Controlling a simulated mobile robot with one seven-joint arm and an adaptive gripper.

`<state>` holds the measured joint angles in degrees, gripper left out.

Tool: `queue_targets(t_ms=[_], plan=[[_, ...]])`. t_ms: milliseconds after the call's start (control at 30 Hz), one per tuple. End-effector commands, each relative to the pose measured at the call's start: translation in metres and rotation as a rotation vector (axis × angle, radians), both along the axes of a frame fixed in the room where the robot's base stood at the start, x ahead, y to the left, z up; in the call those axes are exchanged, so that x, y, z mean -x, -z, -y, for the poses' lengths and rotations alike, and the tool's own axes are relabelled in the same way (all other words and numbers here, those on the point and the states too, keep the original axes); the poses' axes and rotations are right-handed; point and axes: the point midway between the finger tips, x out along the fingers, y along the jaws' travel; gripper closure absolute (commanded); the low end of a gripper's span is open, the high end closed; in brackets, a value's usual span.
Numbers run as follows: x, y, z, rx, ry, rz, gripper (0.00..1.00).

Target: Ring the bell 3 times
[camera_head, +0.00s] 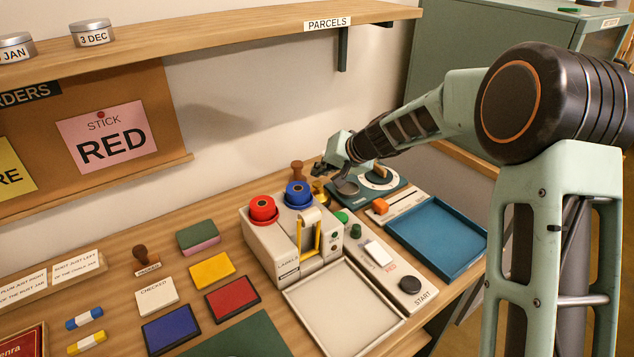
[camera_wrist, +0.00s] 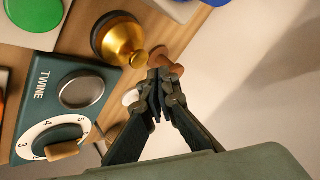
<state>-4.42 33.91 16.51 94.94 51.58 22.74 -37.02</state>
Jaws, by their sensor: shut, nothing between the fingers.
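The bell is a brass dome on a dark round base, with a small brass button on top. In the wrist view the bell (camera_wrist: 118,42) is at upper centre; in the head view only a bit of the gold bell (camera_head: 319,187) shows beneath my gripper. My gripper (camera_wrist: 160,80) is shut and empty, its fingertips close to the bell's button but beside it in the wrist view. I cannot tell the height of the gap. In the head view my gripper (camera_head: 325,168) is at the back of the table, partly covering the bell.
A wooden-handled stamp (camera_head: 297,172) stands close to the bell. The teal TWINE unit (camera_wrist: 60,95) with dial and silver button is beside it. The LABELS machine (camera_head: 285,262) with red and blue rolls stands in front. A blue tray (camera_head: 470,230) lies to the right.

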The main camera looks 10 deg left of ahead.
Motion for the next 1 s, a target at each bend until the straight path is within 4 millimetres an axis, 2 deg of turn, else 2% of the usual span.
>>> queue_targets(t_ms=[100, 400, 1000], plan=[[0.0, -0.016, 0.0, 0.0, 0.0, 0.003, 1.0], [0.0, -0.043, 0.0, 0.0, -0.001, 0.001, 1.0], [0.0, -0.043, 0.0, 0.0, 0.0, 0.0, 1.0]])
